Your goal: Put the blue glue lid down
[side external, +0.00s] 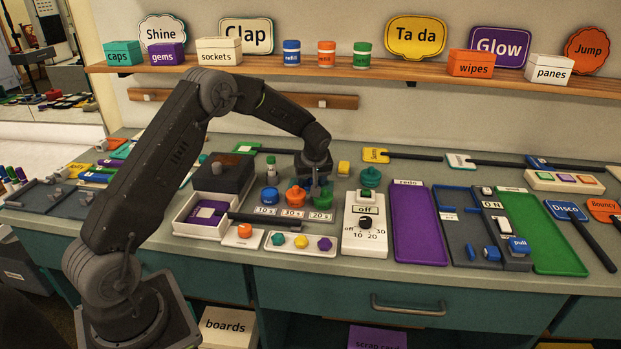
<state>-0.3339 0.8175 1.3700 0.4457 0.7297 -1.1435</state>
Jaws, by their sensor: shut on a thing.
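My gripper (316,184) points down over the back of the row of glue pots, close above the green pot (322,200). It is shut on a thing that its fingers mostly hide. A bit of blue (299,183) shows beside the fingers, behind the orange pot (295,198), and looks like the blue glue lid. I cannot tell whether it touches anything below. The blue pot (270,198) stands at the left of the row, behind the "10 s" label.
A dark box (223,174) and a white box with a purple card (207,211) stand left of the pots. A white timer box (364,226) and a green knobbed piece (371,177) are to the right. A yellow block (343,168) lies behind. A purple mat (418,223) lies farther right.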

